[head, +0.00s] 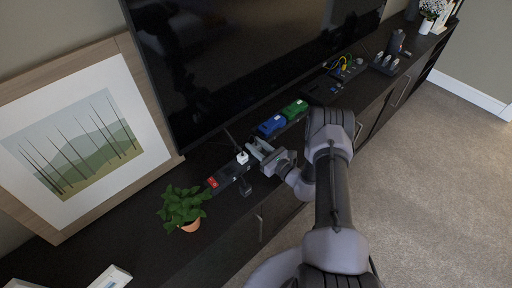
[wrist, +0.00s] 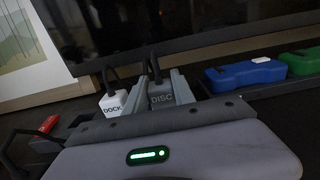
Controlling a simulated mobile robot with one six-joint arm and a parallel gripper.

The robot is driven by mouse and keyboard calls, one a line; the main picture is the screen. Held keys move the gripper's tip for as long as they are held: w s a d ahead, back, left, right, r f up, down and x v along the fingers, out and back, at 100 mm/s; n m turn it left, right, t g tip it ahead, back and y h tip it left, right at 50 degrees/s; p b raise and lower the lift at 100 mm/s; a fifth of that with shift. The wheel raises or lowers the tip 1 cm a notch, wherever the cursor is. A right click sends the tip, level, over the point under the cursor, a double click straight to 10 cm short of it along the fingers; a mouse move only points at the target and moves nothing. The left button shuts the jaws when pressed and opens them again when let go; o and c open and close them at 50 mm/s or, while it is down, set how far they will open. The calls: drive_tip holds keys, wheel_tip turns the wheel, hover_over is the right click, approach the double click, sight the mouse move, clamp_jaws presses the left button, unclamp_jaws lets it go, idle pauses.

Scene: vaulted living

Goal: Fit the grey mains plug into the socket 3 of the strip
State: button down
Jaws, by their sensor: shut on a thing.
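The grey mains plug (wrist: 161,95), marked DISC, is between the two fingers of my gripper (wrist: 160,92) in the wrist view, with a dark cable rising behind it. My gripper (head: 258,149) is shut on it. In the head view the gripper lies at the right end of the dark socket strip (head: 228,174), and the plug is hard to make out there. A white plug (head: 242,157), marked DOCK in the wrist view (wrist: 113,103), stands on the strip just left of the grey plug. The gripper body hides the sockets below, so I cannot tell whether the plug touches one.
The strip has a red switch (head: 212,182) at its left end. A potted plant (head: 184,207) stands left of it. Blue (head: 271,124) and green (head: 294,110) devices lie to the right. The television (head: 240,60) rises behind. A small black object (head: 246,189) sits in front.

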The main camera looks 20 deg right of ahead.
drive_tip(key=c, duration=1.5)
unclamp_jaws()
drive_tip(key=shift+f, duration=0.2)
drive_tip(key=o, duration=0.4)
drive_tip(key=shift+r, duration=0.1)
drive_tip(key=shift+o, duration=0.2)
